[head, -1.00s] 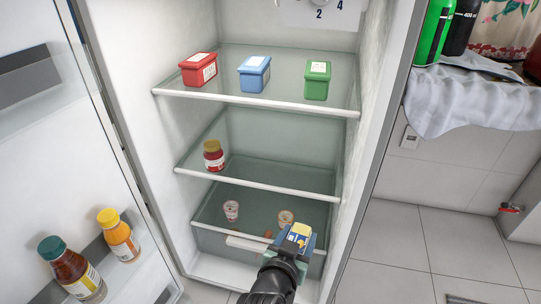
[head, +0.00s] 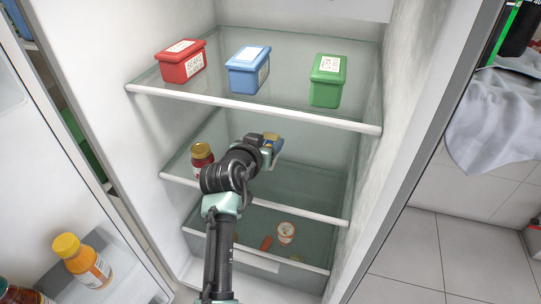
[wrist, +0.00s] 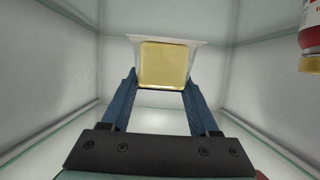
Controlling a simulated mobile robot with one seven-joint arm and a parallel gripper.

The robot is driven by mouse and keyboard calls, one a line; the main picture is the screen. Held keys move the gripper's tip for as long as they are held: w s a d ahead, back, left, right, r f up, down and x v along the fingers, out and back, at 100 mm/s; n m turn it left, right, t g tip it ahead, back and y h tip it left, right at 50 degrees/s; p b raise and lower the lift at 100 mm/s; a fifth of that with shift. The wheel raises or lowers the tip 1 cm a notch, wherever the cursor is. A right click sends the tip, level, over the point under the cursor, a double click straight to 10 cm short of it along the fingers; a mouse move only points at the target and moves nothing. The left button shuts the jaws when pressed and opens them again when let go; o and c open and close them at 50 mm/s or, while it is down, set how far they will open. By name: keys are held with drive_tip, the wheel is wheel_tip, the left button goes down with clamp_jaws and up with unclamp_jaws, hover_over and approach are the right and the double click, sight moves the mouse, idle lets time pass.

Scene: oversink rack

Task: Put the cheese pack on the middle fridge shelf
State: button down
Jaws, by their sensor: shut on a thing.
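The cheese pack is a small yellow block in a clear tray, seen in the wrist view (wrist: 164,65) between my fingertips. In the head view the cheese pack (head: 271,137) is a small yellow patch at the end of my arm. My gripper (head: 267,146) is shut on it, inside the fridge at the level of the middle compartment. The middle fridge shelf (head: 300,186) is glass with a white front edge, and the pack appears held above it. My arm hides part of the shelf; the gap beneath the pack cannot be judged.
A red jar (head: 201,158) stands on the middle shelf, left of my gripper. Red (head: 181,64), blue (head: 248,72) and green (head: 327,83) boxes stand on the shelf above. The middle shelf's right side looks clear. The open door holds bottles (head: 82,260).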

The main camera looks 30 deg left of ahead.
wheel_tip(320, 180, down, 8)
drive_tip(key=b, duration=0.3)
drive_tip(key=shift+r, duration=0.2)
drive_tip(key=shift+c, duration=0.6)
unclamp_jaws()
drive_tip(key=shift+f, duration=0.15)
drive_tip(key=shift+s, duration=0.15)
